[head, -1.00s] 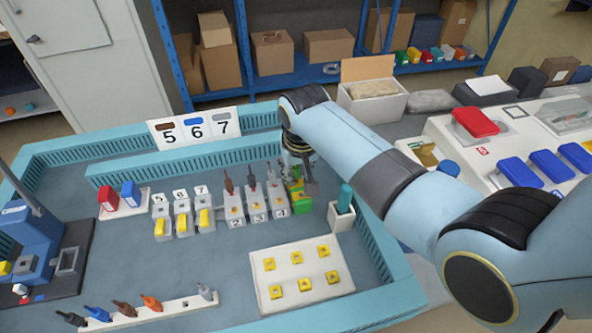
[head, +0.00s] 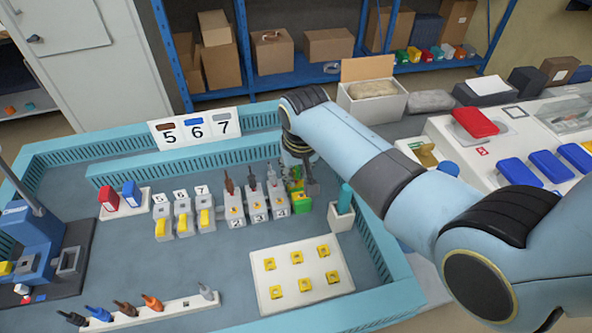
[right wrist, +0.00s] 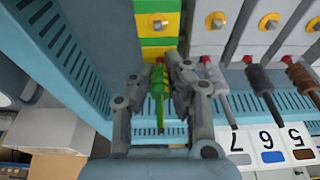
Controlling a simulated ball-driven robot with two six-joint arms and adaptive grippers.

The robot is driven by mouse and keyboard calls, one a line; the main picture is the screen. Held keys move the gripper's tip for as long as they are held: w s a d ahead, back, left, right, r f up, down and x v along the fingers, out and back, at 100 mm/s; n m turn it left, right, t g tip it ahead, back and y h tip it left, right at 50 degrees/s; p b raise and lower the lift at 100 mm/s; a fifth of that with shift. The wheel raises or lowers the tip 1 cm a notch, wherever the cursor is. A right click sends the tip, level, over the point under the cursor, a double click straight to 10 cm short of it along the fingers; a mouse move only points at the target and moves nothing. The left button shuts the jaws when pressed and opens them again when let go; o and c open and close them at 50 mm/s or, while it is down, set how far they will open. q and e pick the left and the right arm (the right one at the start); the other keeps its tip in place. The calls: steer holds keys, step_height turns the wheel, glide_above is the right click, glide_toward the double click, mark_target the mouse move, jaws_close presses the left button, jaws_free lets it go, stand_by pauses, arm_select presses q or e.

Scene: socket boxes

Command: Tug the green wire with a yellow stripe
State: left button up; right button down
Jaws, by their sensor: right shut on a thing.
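The green wire with a yellow stripe (right wrist: 159,88) runs out of a green and yellow terminal block (right wrist: 158,24) in the right wrist view. My right gripper (right wrist: 163,70) is shut on this wire close to the block, one finger on each side. In the head view the block (head: 301,205) stands at the right end of the row of terminals, partly hidden by my right gripper (head: 308,186). The wire is mostly hidden there. My left gripper is not in view.
Grey terminals with grey and brown wires (right wrist: 262,80) stand right beside the block. A slotted blue duct (right wrist: 70,55) lies on its other side. In the head view, a white holder with a teal tool (head: 342,214) and a white plate with yellow pieces (head: 300,272) are near.

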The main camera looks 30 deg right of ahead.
stand_by(0.5)
steer(key=c, duration=0.9)
jaws_free()
steer(key=shift+f, duration=0.1)
step_height(320, 180, up, 6)
steer(key=p, duration=0.6)
steer(key=shift+w, duration=0.1)
steer(key=shift+r, duration=0.8)
